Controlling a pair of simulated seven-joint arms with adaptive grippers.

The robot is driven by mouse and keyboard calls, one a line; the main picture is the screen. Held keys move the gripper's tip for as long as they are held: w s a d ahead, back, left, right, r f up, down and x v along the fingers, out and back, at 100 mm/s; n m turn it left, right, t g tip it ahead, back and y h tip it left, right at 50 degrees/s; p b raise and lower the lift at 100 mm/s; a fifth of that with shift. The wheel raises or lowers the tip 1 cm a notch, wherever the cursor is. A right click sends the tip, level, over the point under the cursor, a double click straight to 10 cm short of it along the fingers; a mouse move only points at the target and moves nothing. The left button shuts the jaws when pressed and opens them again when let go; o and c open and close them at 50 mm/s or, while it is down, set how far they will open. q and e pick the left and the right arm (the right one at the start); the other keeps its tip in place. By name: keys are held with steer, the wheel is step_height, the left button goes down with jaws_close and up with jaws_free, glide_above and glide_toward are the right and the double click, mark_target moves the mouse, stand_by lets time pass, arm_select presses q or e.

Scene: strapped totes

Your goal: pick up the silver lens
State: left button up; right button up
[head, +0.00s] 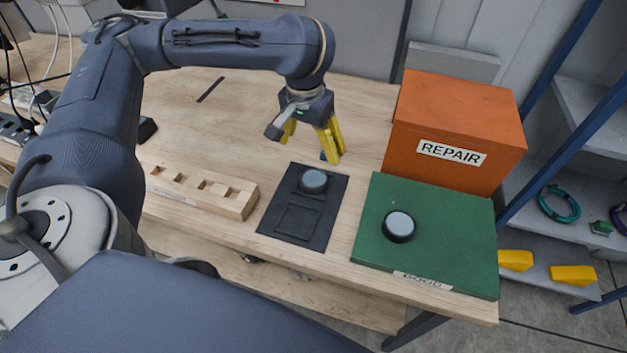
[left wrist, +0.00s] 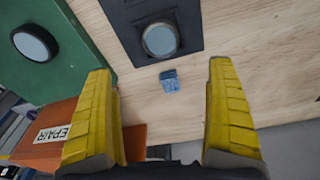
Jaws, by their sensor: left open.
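A round lens with a grey, silvery rim (head: 313,181) sits in the upper recess of a black pad (head: 302,240); it also shows in the left wrist view (left wrist: 160,39). A second round lens with a black rim (head: 399,226) lies on the green board (head: 450,225); it shows at the left of the left wrist view (left wrist: 34,43). My left gripper (head: 313,149) is open and empty, its yellow fingers pointing down just behind the black pad. In the left wrist view the grey-rimmed lens is beyond the fingertips, between their lines. My right gripper is not in view.
A small blue cube (left wrist: 170,81) lies on the wood beside the black pad, near my fingers. An orange REPAIR box (head: 450,125) stands behind the green board. A wooden block with square holes (head: 240,205) lies left of the pad. The table behind is largely clear.

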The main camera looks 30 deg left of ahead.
arm_select(q)
glide_above(313, 178)
steer(key=shift+s+d+f, duration=0.1)
steer(key=shift+d+f, duration=0.05)
steer(key=shift+f, duration=6.35)
steer(key=shift+c, duration=0.2)
steer(key=c, duration=1.5)
